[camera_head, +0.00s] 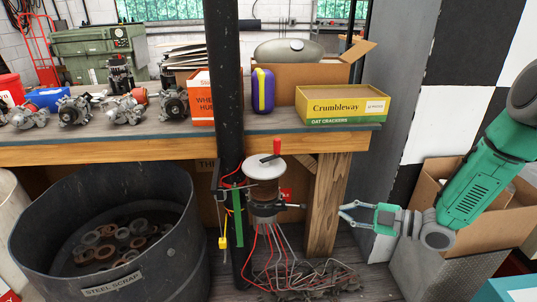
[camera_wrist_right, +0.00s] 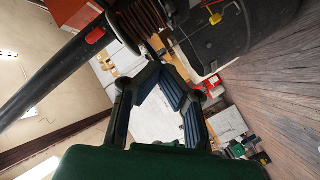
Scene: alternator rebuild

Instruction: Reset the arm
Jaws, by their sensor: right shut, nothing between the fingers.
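My right arm comes in from the right in the head view. Its green gripper (camera_head: 343,211) points left, in front of the wooden table leg and apart from the machine post. It is shut and empty. In the right wrist view its dark fingers (camera_wrist_right: 163,68) meet at the tips. Left of the gripper is a round white-topped device (camera_head: 265,168) with a red lever (camera_head: 270,152), mounted beside the dark post (camera_head: 228,90). Red and white wires hang below it. My left gripper is not in view.
A steel scrap bin (camera_head: 110,284) with rusty rings stands at the left. The workbench (camera_head: 90,153) holds alternator parts, an orange box (camera_head: 202,97), a purple-yellow object (camera_head: 263,92) and a Crumbleway cracker box (camera_head: 343,105). A cardboard box (camera_head: 437,172) stands at the right.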

